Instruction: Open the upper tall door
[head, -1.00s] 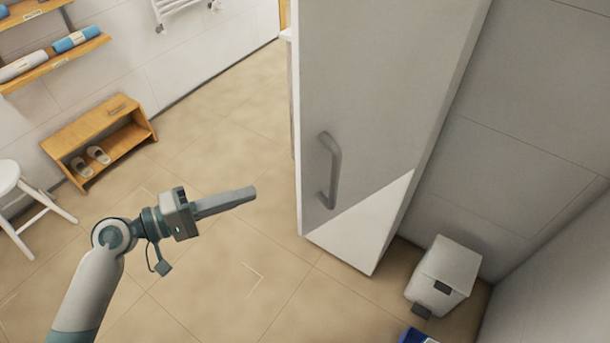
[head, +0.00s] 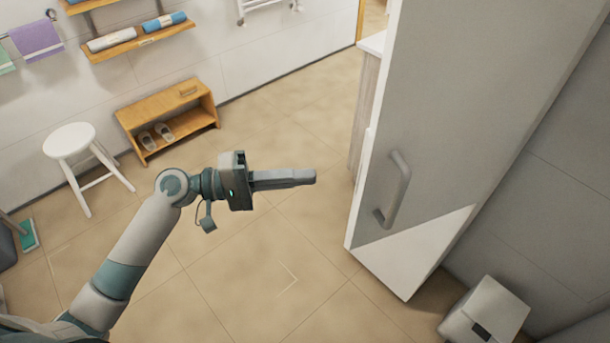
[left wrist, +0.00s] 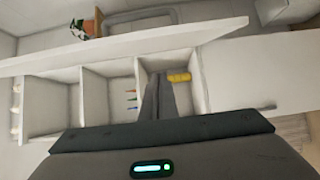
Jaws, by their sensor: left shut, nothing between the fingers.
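The tall door (head: 440,110) is a grey-white panel at the right of the head view, with a grey bar handle (head: 397,188) on its outer face. In the left wrist view the door (left wrist: 110,48) shows as a long slab, standing away from the cabinet shelves (left wrist: 105,100), so it is at least partly open. The handle shows beyond its edge. My left gripper (head: 312,177) is shut and empty, left of the door edge and apart from it in the head view. Its fingers (left wrist: 158,90) point toward the shelves in the wrist view. My right gripper is out of view.
A yellow item (left wrist: 179,77) lies on a shelf. A white bin (head: 487,312) stands right of the door's foot. A wooden bench (head: 168,117) with slippers and a white stool (head: 70,140) are at the left. The tiled floor (head: 270,260) between is clear.

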